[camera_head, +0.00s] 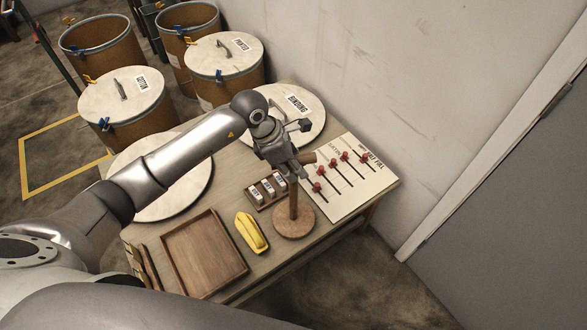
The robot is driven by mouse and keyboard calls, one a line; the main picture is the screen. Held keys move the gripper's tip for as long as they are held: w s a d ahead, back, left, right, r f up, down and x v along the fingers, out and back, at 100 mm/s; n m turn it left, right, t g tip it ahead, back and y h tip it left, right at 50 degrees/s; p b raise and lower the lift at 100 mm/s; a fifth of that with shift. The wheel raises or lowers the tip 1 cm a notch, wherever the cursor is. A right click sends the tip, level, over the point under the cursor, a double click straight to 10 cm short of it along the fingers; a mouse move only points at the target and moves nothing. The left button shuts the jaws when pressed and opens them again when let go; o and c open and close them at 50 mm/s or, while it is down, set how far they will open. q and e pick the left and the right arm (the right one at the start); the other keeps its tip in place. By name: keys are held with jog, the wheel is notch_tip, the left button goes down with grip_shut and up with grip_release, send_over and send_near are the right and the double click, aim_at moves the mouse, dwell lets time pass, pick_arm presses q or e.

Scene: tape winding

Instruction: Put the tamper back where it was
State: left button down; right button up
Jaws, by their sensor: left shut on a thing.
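The tamper has a round wooden base (294,223), an upright wooden post and a short handle at the top. It is near the front edge of the table (226,196), upright or close to it. My left gripper (297,167) is shut on the tamper near its top and hides part of the handle. I cannot tell whether the base touches the table or hangs just above it. My right gripper is not in view.
A yellow object (251,232) and an empty wooden tray (205,253) lie left of the tamper. A small block rack (266,191) and a board with red sliders (345,178) lie behind it. Lidded drums (225,60) stand behind the table, by a wall.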

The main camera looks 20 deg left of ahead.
pick_arm(q)
jog(key=shift+w+f, duration=0.1)
jog(key=shift+f, duration=0.8)
jog(key=c, duration=1.7)
grip_release()
jog(key=shift+a+f, duration=0.1)
jog(key=shift+f, duration=0.05)
jog(key=o, duration=0.4)
jog(key=shift+o, duration=0.2)
jog(key=b+v, duration=0.1)
jog(key=v, duration=1.1)
jog(key=shift+b, duration=0.35)
